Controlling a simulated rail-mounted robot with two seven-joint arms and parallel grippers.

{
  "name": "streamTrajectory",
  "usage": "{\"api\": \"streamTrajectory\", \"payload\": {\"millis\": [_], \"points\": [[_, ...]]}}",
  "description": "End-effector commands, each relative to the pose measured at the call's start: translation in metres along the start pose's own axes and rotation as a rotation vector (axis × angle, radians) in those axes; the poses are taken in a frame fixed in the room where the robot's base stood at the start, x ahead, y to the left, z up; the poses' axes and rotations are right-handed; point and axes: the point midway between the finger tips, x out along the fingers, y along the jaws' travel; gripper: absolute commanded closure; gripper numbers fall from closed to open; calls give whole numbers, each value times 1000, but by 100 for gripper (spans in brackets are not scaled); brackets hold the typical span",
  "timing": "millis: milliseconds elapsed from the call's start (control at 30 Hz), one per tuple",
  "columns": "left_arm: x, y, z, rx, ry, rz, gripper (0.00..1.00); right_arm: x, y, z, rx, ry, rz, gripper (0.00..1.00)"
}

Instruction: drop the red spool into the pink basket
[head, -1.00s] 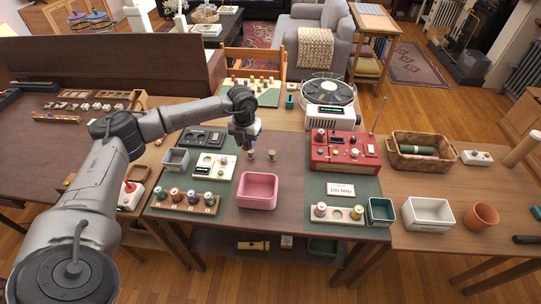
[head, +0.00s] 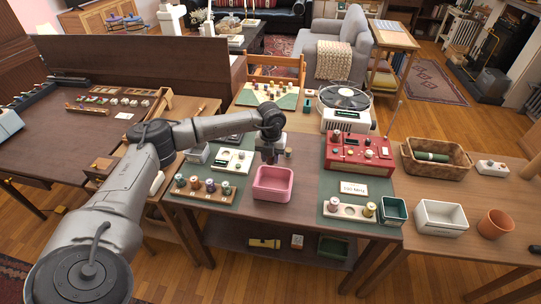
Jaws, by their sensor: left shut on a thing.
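My left gripper (head: 270,159) points down just behind the pink basket (head: 274,196). It is shut on a small spool, which the fingers mostly hide; its colour is hard to make out, but it fits the red spool. The basket looks empty and stands on the brown middle strip of the table. My right gripper is not in view.
A wooden rack with several spools (head: 205,195) lies left of the basket. A red radio (head: 358,153) stands to the right, with a spool holder (head: 349,211) and a green bin (head: 393,210) in front. A turntable (head: 346,107) stands behind. Table in front of the basket is clear.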

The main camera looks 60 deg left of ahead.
Motion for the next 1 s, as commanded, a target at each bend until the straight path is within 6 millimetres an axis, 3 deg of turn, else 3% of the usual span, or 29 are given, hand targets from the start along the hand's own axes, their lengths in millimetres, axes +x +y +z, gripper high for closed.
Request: {"api": "streamTrajectory", "payload": {"millis": [33,200,600,633,900,1000], "points": [[11,0,0,0,0,0,90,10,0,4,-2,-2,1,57],[26,0,0,1,0,-1,90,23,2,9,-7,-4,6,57],[30,0,0,1,-1,-1,90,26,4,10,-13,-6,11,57],[30,0,0,1,-1,-1,64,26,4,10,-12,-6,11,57],[30,0,0,1,-1,-1,39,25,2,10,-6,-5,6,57],[30,0,0,1,-1,-1,38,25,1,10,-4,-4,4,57]]}}
